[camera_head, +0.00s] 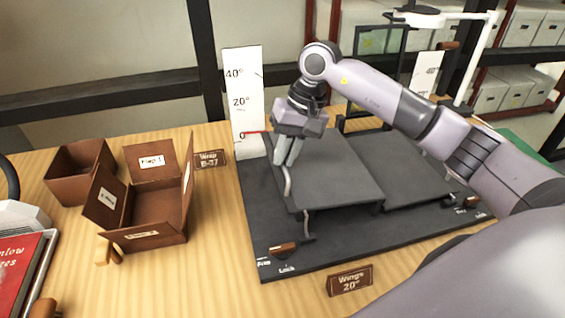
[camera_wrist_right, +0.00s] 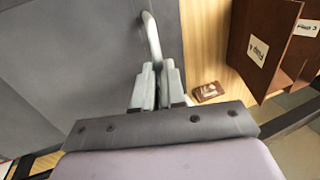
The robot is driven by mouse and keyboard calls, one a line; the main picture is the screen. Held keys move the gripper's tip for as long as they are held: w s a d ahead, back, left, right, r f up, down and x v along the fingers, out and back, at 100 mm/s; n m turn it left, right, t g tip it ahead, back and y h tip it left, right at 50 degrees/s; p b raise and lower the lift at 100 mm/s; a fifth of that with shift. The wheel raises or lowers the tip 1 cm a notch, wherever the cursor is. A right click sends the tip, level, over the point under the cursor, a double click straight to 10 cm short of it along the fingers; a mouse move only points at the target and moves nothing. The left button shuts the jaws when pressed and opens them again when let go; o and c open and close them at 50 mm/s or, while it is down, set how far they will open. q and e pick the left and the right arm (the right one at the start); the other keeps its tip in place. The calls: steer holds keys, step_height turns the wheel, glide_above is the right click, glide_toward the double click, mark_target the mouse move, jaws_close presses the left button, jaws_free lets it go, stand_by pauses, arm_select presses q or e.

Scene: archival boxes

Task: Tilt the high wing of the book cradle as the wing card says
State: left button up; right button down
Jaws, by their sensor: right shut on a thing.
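The book cradle has a dark grey base (camera_head: 262,225) with two flat grey wings. The left, higher wing (camera_head: 335,175) stands above the base and looks about level; the right wing (camera_head: 405,165) sits lower. My right gripper (camera_head: 288,160) is shut on the metal bar handle (camera_head: 287,187) at the high wing's left edge, also seen in the wrist view (camera_wrist_right: 151,35). A white scale (camera_head: 243,85) reads 0, 20°, 40°; a red pointer (camera_head: 256,132) is near 0. The wing card (camera_head: 350,281) reads "Wings 20°". A wooden-handled lever (camera_head: 283,249) is by "Free" and "Lock"; its setting is unclear. My left gripper is out of view.
Left of the cradle are an open brown box (camera_head: 155,205) with labelled flaps, another brown box (camera_head: 80,172) and a "Wrap B-37" card (camera_head: 209,159). A red book (camera_head: 20,270) lies at far left. A second scale (camera_head: 427,72) stands behind the cradle.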

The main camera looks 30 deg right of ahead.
steer(key=r, duration=0.1)
steer(key=d+r+y+b, duration=0.2)
steer(key=shift+s+r+t, duration=0.1)
steer(key=shift+s+t, duration=0.15)
steer(key=shift+t, duration=0.05)
steer(key=shift+s+d+r+y, duration=0.1)
steer(key=shift+d+r+y, duration=0.3)
steer(key=shift+r, duration=0.3)
steer(key=c, duration=1.2)
jaws_free()
steer(key=b+v, duration=0.1)
steer(key=v, duration=0.6)
steer(key=shift+s, duration=0.1)
